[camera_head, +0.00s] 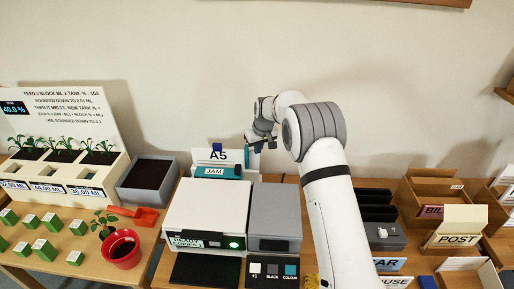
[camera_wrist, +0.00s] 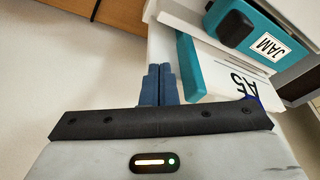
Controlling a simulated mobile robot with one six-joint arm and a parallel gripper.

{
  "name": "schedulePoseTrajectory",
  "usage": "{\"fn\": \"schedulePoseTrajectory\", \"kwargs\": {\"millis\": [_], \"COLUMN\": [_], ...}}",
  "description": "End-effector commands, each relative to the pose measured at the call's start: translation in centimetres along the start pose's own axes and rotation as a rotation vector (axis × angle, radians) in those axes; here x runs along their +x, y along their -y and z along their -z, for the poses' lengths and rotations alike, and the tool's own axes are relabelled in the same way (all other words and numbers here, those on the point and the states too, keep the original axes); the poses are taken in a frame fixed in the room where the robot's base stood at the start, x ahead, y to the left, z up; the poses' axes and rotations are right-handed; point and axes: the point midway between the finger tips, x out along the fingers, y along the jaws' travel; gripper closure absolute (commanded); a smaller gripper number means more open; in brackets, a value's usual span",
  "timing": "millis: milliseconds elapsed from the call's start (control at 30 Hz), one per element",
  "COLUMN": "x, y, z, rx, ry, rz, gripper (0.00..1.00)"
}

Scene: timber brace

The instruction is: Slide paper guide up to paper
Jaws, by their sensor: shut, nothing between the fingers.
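My gripper (camera_head: 262,143) is behind the printer, at the right of its rear tray. In the wrist view its two blue fingers (camera_wrist: 158,86) are closed together with nothing between them. A teal upright bar (camera_wrist: 188,70), which looks like the paper guide, stands just right of the fingers; I cannot tell whether they touch. A small blue piece (camera_head: 217,147) sits at the panel's top. Loose paper edges are not clearly distinguishable.
The white printer (camera_head: 208,212) has a teal JAM cover (camera_head: 217,171) at its back and a grey unit (camera_head: 274,215) at its right. Planters and a red pot (camera_head: 121,250) stand left. Dark trays and a POST box (camera_head: 459,232) stand right. The wall is behind.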

Motion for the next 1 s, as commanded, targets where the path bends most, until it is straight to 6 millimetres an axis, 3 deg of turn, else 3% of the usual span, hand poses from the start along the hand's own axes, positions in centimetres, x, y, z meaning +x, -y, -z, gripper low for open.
{"fn": "schedulePoseTrajectory", "kwargs": {"millis": [1000], "x": [-7.7], "y": [0.0], "z": [2.4], "rx": [0.0], "ry": [-0.001], "rz": [-0.001], "gripper": [1.0]}}
